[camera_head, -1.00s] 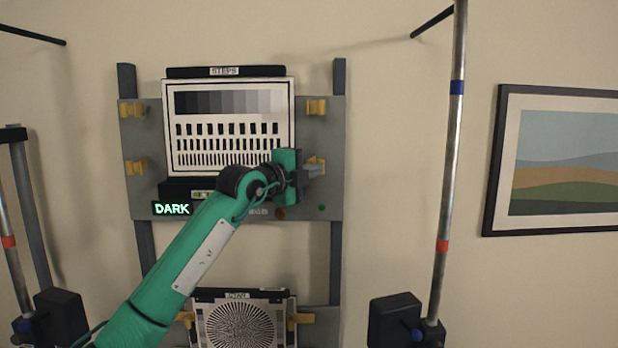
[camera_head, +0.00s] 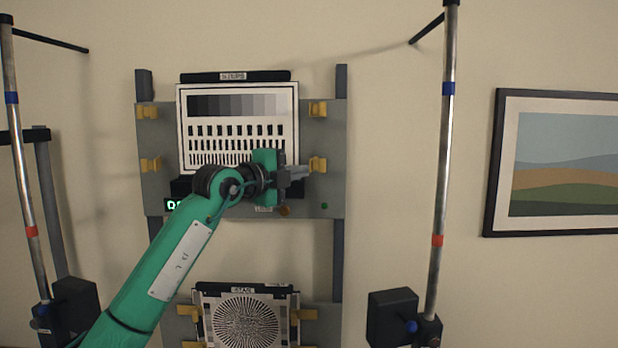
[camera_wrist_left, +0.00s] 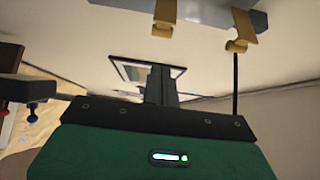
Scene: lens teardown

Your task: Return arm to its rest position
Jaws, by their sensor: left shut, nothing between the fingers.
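My left arm, green, comes in from the lower left in the head view. Its gripper (camera_head: 297,173) is shut and empty, in front of the lower right part of the upper grey panel (camera_head: 329,137). The fingers point right, beside the lower right yellow clip (camera_head: 318,164). The upper chart (camera_head: 237,134), with grey steps and black bars, is held on that panel; the arm hides its lower right part. In the left wrist view the dark closed fingers (camera_wrist_left: 161,84) point toward the framed picture. My right gripper is in neither view.
A lower star chart (camera_head: 246,321) sits beneath the arm. Metal poles with coloured bands stand at left and right (camera_head: 442,165), on black blocks (camera_head: 392,316). A framed landscape (camera_head: 560,165) hangs at the right. Wall space between panel and right pole is free.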

